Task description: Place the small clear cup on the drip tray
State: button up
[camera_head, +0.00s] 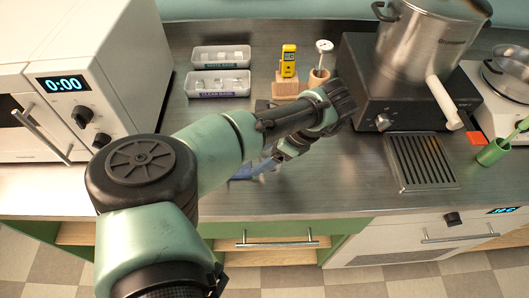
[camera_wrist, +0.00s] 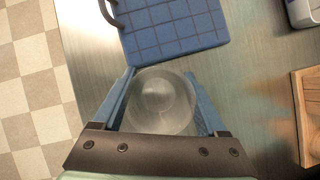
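The small clear cup (camera_wrist: 158,98) is seen from above in the wrist view, round and translucent, between the two blue fingers of my gripper (camera_wrist: 160,74). The fingers are wide apart, one on each side of the cup and very close to it; I cannot tell whether they touch it. In the head view my gripper (camera_head: 272,160) is low over the counter, and the cup is hidden behind the arm. The drip tray (camera_head: 422,161), a dark slatted rectangle, lies on the counter to the right of my gripper, with nothing on it.
A blue gridded mat (camera_wrist: 175,28) lies just beyond the cup. Two labelled bins (camera_head: 218,84), a wooden stand with a yellow meter (camera_head: 288,62) and a dark burner with a steel pot (camera_head: 425,45) stand behind. A green cup (camera_head: 492,152) is right of the tray. The counter left of the tray is clear.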

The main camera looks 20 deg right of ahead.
jog(key=o, duration=0.4)
jog(key=shift+c, duration=0.2)
jog(key=shift+r, duration=0.1)
jog(key=v, duration=1.2)
